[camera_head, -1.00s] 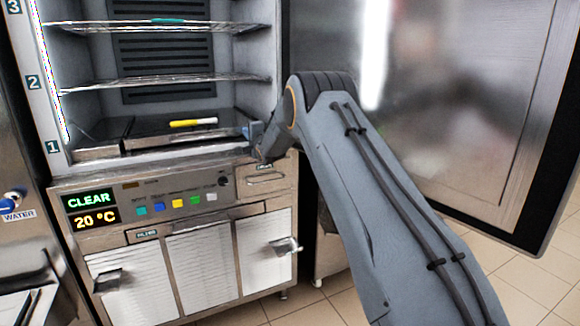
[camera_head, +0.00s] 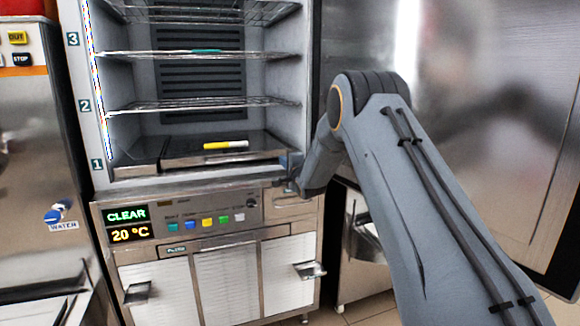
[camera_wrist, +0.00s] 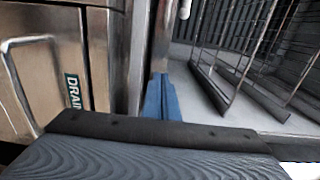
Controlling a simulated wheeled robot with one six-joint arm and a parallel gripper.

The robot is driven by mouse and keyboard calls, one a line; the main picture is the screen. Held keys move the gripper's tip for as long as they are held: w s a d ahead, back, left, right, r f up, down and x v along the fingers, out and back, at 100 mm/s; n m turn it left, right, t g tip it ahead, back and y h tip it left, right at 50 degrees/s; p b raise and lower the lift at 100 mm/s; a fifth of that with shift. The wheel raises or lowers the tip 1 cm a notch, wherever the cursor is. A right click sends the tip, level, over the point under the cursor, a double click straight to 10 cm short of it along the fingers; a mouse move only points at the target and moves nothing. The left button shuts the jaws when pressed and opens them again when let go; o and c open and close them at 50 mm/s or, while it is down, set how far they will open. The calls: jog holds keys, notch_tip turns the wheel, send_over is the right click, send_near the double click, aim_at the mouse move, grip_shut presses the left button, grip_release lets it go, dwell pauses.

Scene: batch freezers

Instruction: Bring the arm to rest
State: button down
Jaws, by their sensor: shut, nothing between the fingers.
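My arm reaches in from the lower right in the head view, bends at a grey elbow and slopes down to the freezer's front. My gripper (camera_head: 291,162) is at the right front corner of the open chamber, small and partly hidden by the wrist. In the wrist view the blue fingers of my gripper (camera_wrist: 160,98) are together with nothing between them. They point at the chamber opening, beside the steel door frame. I cannot tell whether they touch the frame.
The open freezer has wire shelves (camera_head: 205,103) and a yellow marker-like object (camera_head: 226,145) on its floor. The control panel (camera_head: 205,218) reads CLEAR and 20 °C. The DRAIN drawer (camera_wrist: 35,75) is close left of the fingers. The open steel door (camera_head: 480,130) stands right.

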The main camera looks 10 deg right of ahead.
jog(key=s+f+n+g+h+p, duration=0.1)
jog(key=s+n+g, duration=0.4)
jog(key=s, duration=1.6)
jog(key=s+d+f+n+g+h+p, duration=0.1)
jog(key=s+f+n+g, duration=0.3)
jog(key=s, duration=1.7)
jog(key=s+d+f+n+g+p, duration=0.1)
jog(key=s+f+n+g+p, duration=0.2)
jog(key=s, duration=1.9)
jog(key=n+g, duration=0.4)
jog(key=g, duration=0.1)
jog(key=shift+d+g+h, duration=0.2)
jog(key=shift+g+h, duration=0.2)
jog(key=shift+s+a, duration=0.1)
